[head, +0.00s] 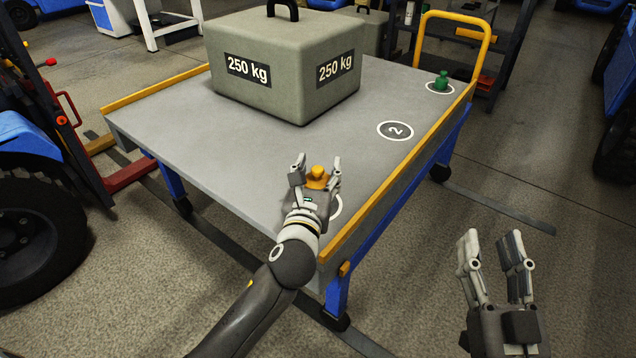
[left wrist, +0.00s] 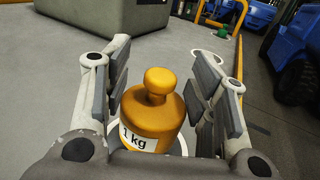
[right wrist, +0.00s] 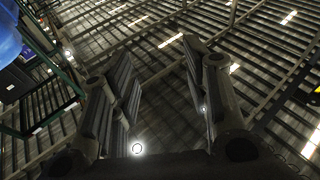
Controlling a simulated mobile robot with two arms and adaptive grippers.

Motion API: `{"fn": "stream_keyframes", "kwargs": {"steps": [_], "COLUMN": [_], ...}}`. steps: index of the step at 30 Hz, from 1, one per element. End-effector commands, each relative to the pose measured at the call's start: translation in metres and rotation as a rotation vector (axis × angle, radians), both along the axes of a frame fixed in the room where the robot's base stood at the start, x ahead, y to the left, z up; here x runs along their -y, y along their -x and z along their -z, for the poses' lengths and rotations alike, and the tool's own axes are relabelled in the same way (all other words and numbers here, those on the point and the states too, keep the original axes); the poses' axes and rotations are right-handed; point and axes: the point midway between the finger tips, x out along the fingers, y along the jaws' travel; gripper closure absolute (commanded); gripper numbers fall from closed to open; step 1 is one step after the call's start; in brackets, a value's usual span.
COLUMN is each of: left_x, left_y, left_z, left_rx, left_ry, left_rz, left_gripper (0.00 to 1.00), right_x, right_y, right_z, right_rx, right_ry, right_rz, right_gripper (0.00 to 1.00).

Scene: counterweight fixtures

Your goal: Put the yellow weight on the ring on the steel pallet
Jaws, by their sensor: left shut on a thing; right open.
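The yellow weight (head: 317,174) is a small knobbed cylinder, labelled 1 kg in the left wrist view (left wrist: 154,112). My left gripper (head: 315,172) is shut on it, with a finger on each side, and the weight is upright. They are over the near right corner of the grey steel top (head: 235,150) of a wheeled cart. A white ring (head: 337,207) shows partly beneath the gripper; whether the weight touches the surface is hidden. Another white ring marked 2 (head: 395,130) is empty. My right gripper (head: 494,262) is open and empty, off the cart's right side.
A large grey 250 kg block (head: 285,70) stands at the back of the cart top. A green weight (head: 441,80) stands on a far ring. Yellow rails (head: 400,165) edge the cart. A blue vehicle with a large tyre (head: 30,225) is at left.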

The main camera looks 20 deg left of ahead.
Motion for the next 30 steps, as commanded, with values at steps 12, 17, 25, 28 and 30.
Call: {"fn": "stream_keyframes", "kwargs": {"steps": [12, 17, 25, 28, 30], "left_x": [0.000, 0.000, 0.000, 0.000, 0.000], "left_y": [0.000, 0.000, 0.000, 0.000, 0.000], "left_z": [0.018, 0.023, 0.024, 0.024, 0.024], "left_rx": [0.008, 0.008, 0.009, 0.009, 0.009], "left_ry": [0.001, 0.000, -0.001, 0.000, 0.000], "left_rz": [0.001, 0.001, 0.001, 0.001, 0.002], "left_gripper": [1.00, 1.00, 1.00, 1.00, 1.00], "right_x": [0.000, 0.001, 0.002, 0.002, 0.002], "right_y": [0.032, 0.045, 0.052, 0.052, 0.052], "right_z": [-0.058, -0.073, -0.080, -0.080, -0.080], "right_rx": [0.364, 0.464, 0.511, 0.510, 0.510], "right_ry": [-0.103, -0.132, -0.146, -0.146, -0.146], "right_rz": [-0.021, -0.026, -0.029, -0.029, -0.029], "right_gripper": [0.56, 0.56, 0.56, 0.56, 0.56]}}
